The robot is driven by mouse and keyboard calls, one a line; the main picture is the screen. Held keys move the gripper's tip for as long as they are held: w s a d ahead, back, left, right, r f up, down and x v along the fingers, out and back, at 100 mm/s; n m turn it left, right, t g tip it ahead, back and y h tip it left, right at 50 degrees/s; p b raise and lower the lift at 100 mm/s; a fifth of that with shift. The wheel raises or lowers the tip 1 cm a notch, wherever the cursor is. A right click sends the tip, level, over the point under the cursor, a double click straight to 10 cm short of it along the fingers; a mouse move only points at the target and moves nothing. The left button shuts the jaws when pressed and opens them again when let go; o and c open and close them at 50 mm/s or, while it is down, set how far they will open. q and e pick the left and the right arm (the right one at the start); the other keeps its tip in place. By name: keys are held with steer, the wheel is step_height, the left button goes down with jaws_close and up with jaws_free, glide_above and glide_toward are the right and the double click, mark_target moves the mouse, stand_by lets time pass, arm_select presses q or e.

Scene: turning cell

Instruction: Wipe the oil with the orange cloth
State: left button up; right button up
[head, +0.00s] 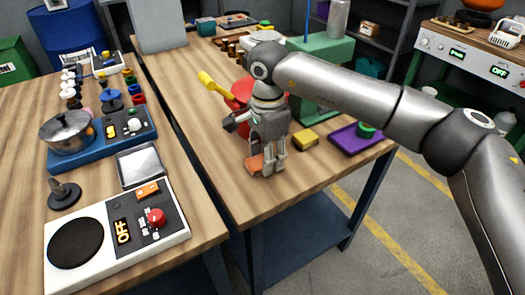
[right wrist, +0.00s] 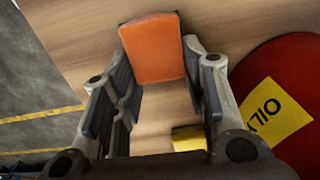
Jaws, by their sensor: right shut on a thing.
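The orange cloth (right wrist: 152,48) is a folded block between the fingertips of my right gripper (right wrist: 155,75) in the right wrist view. In the head view the gripper (head: 267,162) points down over the front part of the middle table. The cloth (head: 255,165) shows at its fingertips, low at the wooden top; whether it touches the wood is hard to tell. My right gripper is shut on the cloth. I cannot make out any oil in either view. My left gripper is not in view.
A red round can (right wrist: 285,95) with a yellow "OILY" label stands close beside the gripper. A yellow block (head: 306,140) and a purple tray (head: 343,141) lie to the right. A hotplate (head: 120,238) stands on the left table (head: 20,200), across a gap.

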mark_target(274, 173)
steer(key=shift+s+d+f+b, duration=0.2)
steer(key=shift+s+d, duration=0.25)
steer(key=shift+s, duration=0.15)
steer(key=shift+s+d+f+b, duration=0.15)
steer(key=shift+s+d+f, duration=0.05)
steer(key=shift+s+d, duration=0.3)
steer(key=shift+s+d+r+b, duration=0.15)
steer(key=shift+s+d+b, duration=0.2)
steer(key=shift+s+d, duration=0.45)
steer(key=shift+s+d+r+b, duration=0.1)
steer(key=shift+s+d+b, duration=0.35)
steer(key=shift+s, duration=0.6)
steer(key=shift+r, duration=0.15)
steer(key=shift+r+p, duration=1.45)
steer(key=shift+r, duration=0.9)
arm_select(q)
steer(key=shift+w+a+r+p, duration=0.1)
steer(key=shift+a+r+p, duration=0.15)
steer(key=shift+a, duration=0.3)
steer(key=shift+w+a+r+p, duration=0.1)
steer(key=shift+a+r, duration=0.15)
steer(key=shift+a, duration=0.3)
arm_select(e)
steer(key=shift+r, duration=0.7)
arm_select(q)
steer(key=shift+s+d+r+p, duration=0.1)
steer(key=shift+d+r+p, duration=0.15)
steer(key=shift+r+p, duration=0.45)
arm_select(e)
steer(key=shift+r, duration=1.5)
